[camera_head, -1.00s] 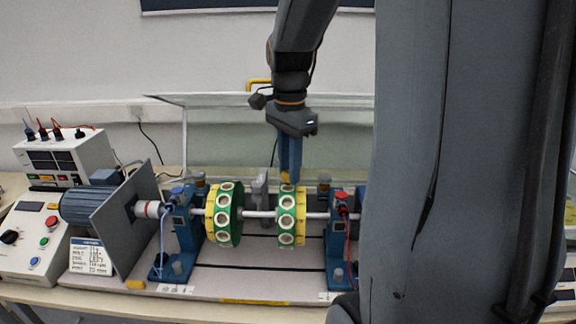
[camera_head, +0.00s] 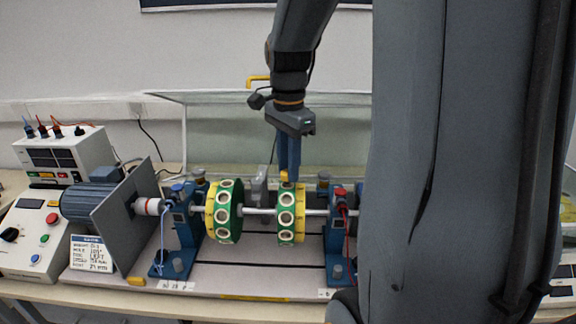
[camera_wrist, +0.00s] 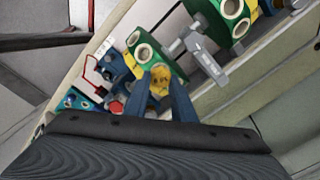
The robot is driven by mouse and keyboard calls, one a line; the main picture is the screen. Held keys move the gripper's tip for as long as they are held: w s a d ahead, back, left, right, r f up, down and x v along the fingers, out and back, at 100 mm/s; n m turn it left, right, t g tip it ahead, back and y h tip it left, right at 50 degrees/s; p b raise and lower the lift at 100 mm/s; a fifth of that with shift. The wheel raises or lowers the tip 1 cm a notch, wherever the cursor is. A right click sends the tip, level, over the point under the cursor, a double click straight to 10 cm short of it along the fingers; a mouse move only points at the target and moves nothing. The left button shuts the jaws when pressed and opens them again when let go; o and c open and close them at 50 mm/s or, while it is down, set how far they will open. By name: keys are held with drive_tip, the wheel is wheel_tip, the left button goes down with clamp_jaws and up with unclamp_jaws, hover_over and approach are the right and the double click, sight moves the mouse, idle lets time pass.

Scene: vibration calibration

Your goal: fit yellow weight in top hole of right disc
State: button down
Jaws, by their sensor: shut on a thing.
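The right disc (camera_head: 286,213) is green with a yellow side and a row of pale-rimmed holes around its rim. It sits on the shaft near the right bearing stand. My gripper (camera_head: 287,177) points down from above and is shut on the yellow weight (camera_head: 284,175). The weight is at the top of the right disc; whether it is in the hole or just over it cannot be told. In the wrist view the weight (camera_wrist: 160,76) shows between my fingertips (camera_wrist: 163,82), in front of the green disc (camera_wrist: 152,52), and hides part of its rim.
The left disc (camera_head: 224,211) is on the same shaft, with a grey bracket (camera_head: 257,187) between the discs. Blue bearing stands (camera_head: 340,235) flank them. A motor (camera_head: 90,202) and control boxes (camera_head: 30,235) stand at left. A clear guard (camera_head: 225,130) rises behind.

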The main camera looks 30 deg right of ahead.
drive_tip(key=shift+f+b, duration=0.35)
drive_tip(key=shift+f, duration=0.55)
idle(0.5)
drive_tip(key=c, duration=1.4)
unclamp_jaws()
drive_tip(key=shift+r, duration=0.1)
wheel_tip(320, 180, up, 8)
drive_tip(key=shift+f+b, duration=0.2)
drive_tip(key=shift+b, duration=0.55)
